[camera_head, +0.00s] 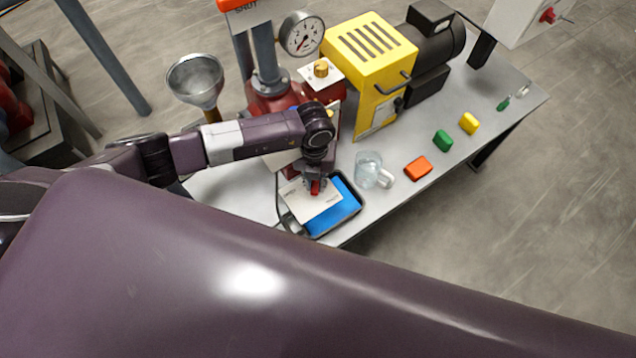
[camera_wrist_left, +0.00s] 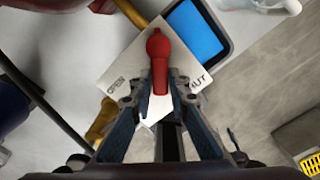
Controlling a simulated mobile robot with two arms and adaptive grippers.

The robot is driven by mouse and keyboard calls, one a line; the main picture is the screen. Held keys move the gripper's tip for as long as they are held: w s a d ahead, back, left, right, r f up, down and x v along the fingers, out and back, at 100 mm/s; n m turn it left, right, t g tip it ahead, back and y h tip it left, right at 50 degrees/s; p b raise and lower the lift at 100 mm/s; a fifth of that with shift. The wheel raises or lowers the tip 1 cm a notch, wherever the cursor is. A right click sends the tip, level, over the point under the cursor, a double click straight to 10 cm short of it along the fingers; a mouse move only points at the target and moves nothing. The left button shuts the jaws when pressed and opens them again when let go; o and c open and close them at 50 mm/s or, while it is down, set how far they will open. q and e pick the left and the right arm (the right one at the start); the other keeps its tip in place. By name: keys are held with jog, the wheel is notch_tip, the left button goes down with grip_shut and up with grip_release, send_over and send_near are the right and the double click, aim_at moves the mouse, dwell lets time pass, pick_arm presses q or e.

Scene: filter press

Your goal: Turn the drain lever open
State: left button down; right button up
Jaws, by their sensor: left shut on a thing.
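The red drain lever (camera_wrist_left: 158,62) lies over a pale label plate (camera_wrist_left: 125,62) in the left wrist view. Its rounded head points away from me and its handle end is between my fingers. The plate reads OPEN at the left and SHUT, partly covered, at the right; the handle end lies between the two words. My left gripper (camera_wrist_left: 159,92) is shut on the lever's handle. In the head view my left gripper (camera_head: 316,180) reaches down over the plate (camera_head: 310,203), and only a bit of red shows under it. My right gripper is not in view.
A black tray with a blue inside (camera_head: 337,212) sits below the plate. A glass jug (camera_head: 369,170) stands right of it. Orange, green and yellow blocks lie farther right. A yellow motor housing (camera_head: 372,55), a gauge (camera_head: 301,35) and a funnel (camera_head: 196,80) stand behind.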

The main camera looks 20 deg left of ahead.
pick_arm(q)
jog(key=shift+w+a+m+b, duration=0.15)
jog(key=shift+a+m+b, duration=0.4)
jog(key=shift+m+b, duration=0.95)
jog(key=shift+w+a+m+b, duration=0.1)
jog(key=shift+a+m+b, duration=0.45)
jog(key=shift+m+b, duration=0.95)
jog(key=shift+w+a+m+b, duration=0.15)
jog(key=shift+a+m+b, duration=0.65)
jog(key=shift+m, duration=1.2)
jog(key=shift+d, duration=0.2)
jog(key=c, duration=1.8)
grip_release()
jog(key=shift+c, duration=0.2)
